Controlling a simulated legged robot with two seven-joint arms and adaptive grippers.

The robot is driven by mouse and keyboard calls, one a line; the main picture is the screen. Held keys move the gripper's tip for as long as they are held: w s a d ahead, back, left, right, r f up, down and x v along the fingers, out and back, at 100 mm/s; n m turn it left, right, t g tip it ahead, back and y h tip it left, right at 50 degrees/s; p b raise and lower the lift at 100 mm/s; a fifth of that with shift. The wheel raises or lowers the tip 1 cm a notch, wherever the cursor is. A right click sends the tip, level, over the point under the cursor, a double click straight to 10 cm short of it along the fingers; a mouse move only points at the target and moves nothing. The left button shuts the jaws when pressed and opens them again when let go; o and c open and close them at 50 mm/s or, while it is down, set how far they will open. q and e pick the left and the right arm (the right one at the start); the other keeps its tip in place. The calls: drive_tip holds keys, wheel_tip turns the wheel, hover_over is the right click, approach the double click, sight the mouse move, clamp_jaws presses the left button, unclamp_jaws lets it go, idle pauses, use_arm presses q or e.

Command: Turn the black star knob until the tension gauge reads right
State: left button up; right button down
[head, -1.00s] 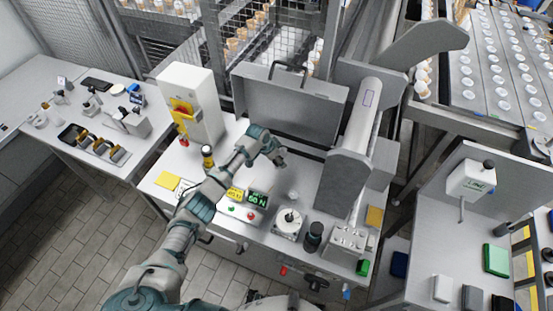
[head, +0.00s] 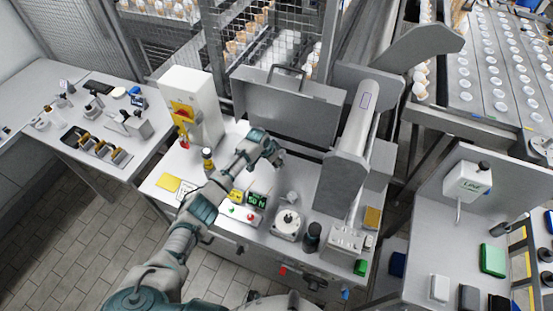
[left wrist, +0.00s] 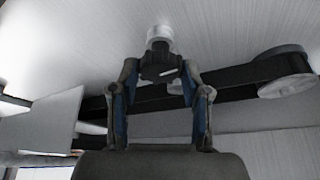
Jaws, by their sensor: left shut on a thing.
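The black star knob (left wrist: 160,62) shows in the left wrist view, on a pale round shaft, between the two fingertips of my left gripper (left wrist: 160,75). The gripper is shut on the knob. In the head view my left gripper (head: 278,160) is at the back of the bench, in front of the grey upright panel, and the knob is hidden there. The tension gauge (head: 257,200) is a small dark display with green digits, which look like 50 N, though they are small. My right gripper is not in view.
A white cabinet with a red and yellow switch (head: 182,113) stands at the left. A large roller (head: 358,125) rises at the right.

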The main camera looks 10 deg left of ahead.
use_arm(q)
drive_tip(key=n+p, duration=0.2)
drive_tip(key=n+y+p, duration=0.1)
drive_tip(key=p, duration=0.1)
drive_tip(key=shift+d+r+t, duration=0.1)
drive_tip(key=shift+r+t, duration=0.15)
drive_tip(key=shift+t, duration=0.05)
drive_tip(key=shift+s+f+n+y+p, duration=0.1)
drive_tip(key=shift+n+y+p, duration=0.3)
drive_tip(key=shift+n+p, duration=0.45)
drive_tip(key=n+y, duration=0.1)
drive_tip(key=n, duration=0.2)
drive_tip(key=shift+d+f+p, duration=0.1)
drive_tip(key=shift+p, duration=0.25)
drive_tip(key=shift+n+y, duration=0.5)
drive_tip(key=shift+n, duration=0.95)
drive_tip(key=o, duration=1.1)
drive_tip(key=shift+d+f, duration=0.1)
drive_tip(key=shift+o, duration=0.2)
